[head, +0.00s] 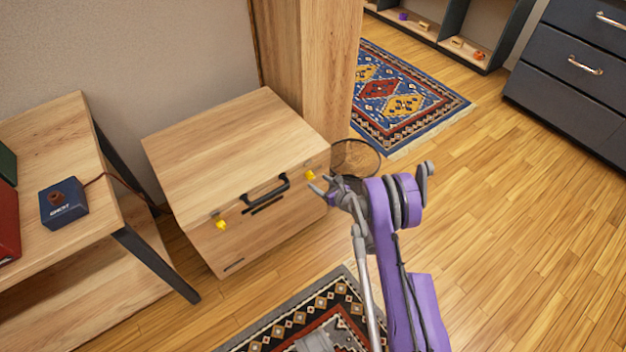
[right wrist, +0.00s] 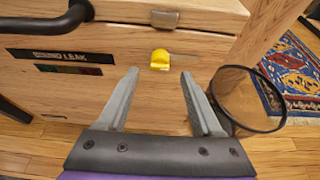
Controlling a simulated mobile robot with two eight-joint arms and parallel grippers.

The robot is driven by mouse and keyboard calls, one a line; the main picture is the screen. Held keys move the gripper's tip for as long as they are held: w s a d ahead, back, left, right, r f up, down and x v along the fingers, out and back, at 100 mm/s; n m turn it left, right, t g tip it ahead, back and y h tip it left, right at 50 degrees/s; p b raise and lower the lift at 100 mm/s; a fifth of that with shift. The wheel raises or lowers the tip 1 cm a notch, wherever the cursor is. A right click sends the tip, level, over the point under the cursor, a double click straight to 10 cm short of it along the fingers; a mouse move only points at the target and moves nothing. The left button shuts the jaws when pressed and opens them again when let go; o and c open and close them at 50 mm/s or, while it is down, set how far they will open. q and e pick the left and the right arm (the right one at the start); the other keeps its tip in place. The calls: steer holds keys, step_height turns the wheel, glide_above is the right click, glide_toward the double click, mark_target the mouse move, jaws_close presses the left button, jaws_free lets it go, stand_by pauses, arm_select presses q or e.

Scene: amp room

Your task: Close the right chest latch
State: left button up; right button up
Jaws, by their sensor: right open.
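The wooden chest (head: 225,140) stands against the wall with its lid down. A black handle (head: 265,190) is on its front, with a yellow latch on each side. The right yellow latch (head: 310,175) also shows in the right wrist view (right wrist: 160,60), on the chest's front below a small metal catch (right wrist: 165,18) at the lid edge. The yellow piece and the catch are apart. My right gripper (head: 318,187) is open and empty. In the right wrist view its fingers (right wrist: 160,73) point at the chest front, just below the latch. The left latch (head: 221,224) is farther left.
A dark mesh bin (head: 357,155) stands right beside the chest and my right gripper. A wooden table (head: 95,215) with a blue box (head: 64,204) is at left. A wooden post (head: 325,70) rises behind the chest. The floor at right is clear.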

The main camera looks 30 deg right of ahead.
mark_target(312, 178)
steer(key=shift+x, duration=2.25)
steer(key=shift+c, duration=0.4)
jaws_close()
